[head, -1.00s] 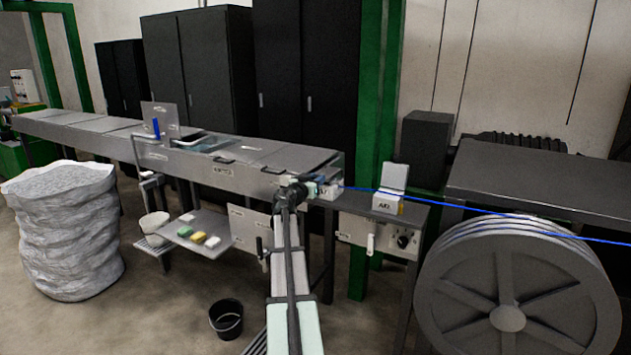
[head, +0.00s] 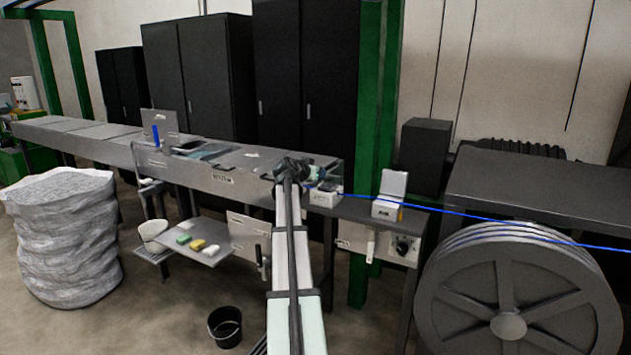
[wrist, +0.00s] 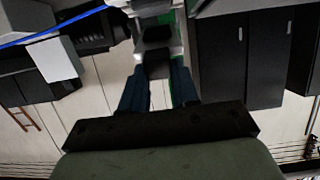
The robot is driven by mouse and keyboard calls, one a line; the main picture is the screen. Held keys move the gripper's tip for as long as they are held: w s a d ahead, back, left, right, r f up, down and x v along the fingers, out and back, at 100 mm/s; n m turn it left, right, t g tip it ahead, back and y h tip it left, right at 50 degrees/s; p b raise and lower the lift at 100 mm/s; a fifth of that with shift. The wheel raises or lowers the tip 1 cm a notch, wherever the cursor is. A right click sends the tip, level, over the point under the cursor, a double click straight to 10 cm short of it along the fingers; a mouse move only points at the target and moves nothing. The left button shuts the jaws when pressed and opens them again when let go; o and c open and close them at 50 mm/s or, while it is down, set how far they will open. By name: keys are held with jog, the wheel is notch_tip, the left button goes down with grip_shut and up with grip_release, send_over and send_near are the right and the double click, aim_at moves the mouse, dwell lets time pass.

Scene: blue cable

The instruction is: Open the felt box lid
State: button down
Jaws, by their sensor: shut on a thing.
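The felt box (head: 323,200) is a small pale box at the right end of the long grey trough, with the blue cable (head: 450,212) running to it from the right. My gripper (head: 298,170) is above and just left of the box and hides part of it. A dark gap shows at the top of the box. In the wrist view, the dark fingers of my gripper (wrist: 158,75) are close together, shut on a small part that I take to be the felt box lid. The lid's outline is mostly hidden, so its exact angle is unclear.
A second pale box (head: 386,208) with its lid upright stands to the right on the small bench. The large grey cable reel (head: 508,285) is at the far right. Black cabinets (head: 215,80) and a green post (head: 375,110) stand behind. A black bucket (head: 225,325) is on the floor.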

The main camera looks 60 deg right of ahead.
jog(key=d+r+y, duration=0.4)
jog(key=d, duration=0.4)
jog(key=d+r+y, duration=0.4)
jog(key=d+y, duration=0.1)
jog(key=d, duration=0.4)
jog(key=shift+d+r+y, duration=0.2)
jog(key=shift+r+y, duration=0.1)
jog(key=shift+r, duration=0.1)
dwell(0.3)
jog(key=c, duration=0.8)
grip_release()
jog(key=shift+c, duration=0.2)
jog(key=v, duration=1.3)
jog(key=shift+a+r, duration=0.15)
jog(key=shift+r, duration=0.2)
